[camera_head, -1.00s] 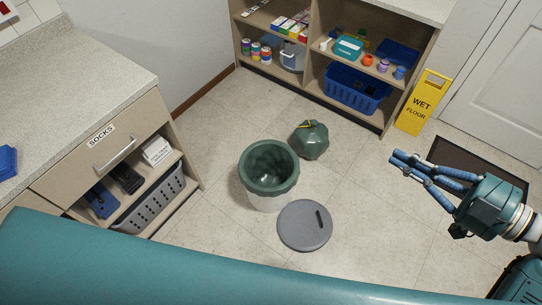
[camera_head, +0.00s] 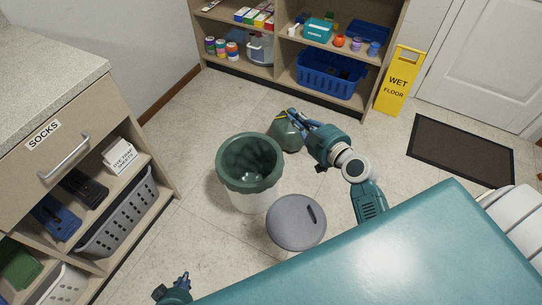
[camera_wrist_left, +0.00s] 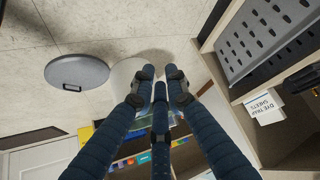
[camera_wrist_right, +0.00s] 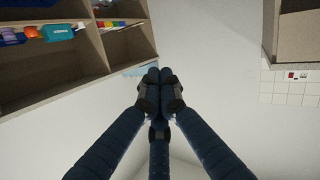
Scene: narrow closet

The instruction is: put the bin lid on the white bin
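The white bin (camera_head: 250,200) stands upright on the floor, with a dark green liner (camera_head: 250,165) folded over its rim. Its top is uncovered. The round grey bin lid (camera_head: 296,222) lies flat on the floor just right of the bin, its dark handle upward. It also shows in the left wrist view (camera_wrist_left: 77,70). My right gripper (camera_head: 293,117) is above the floor by the green bag, beyond the lid. My left gripper (camera_head: 172,290) is only partly visible at the bottom edge, nearer than the bin.
A tied green bag (camera_head: 286,135) sits behind the bin, partly hidden by my right gripper. A sock cabinet (camera_head: 65,150) is at left, shelving (camera_head: 285,75) at the back, and a yellow wet-floor sign (camera_head: 400,82) at right. A teal surface (camera_head: 400,260) fills the lower right foreground.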

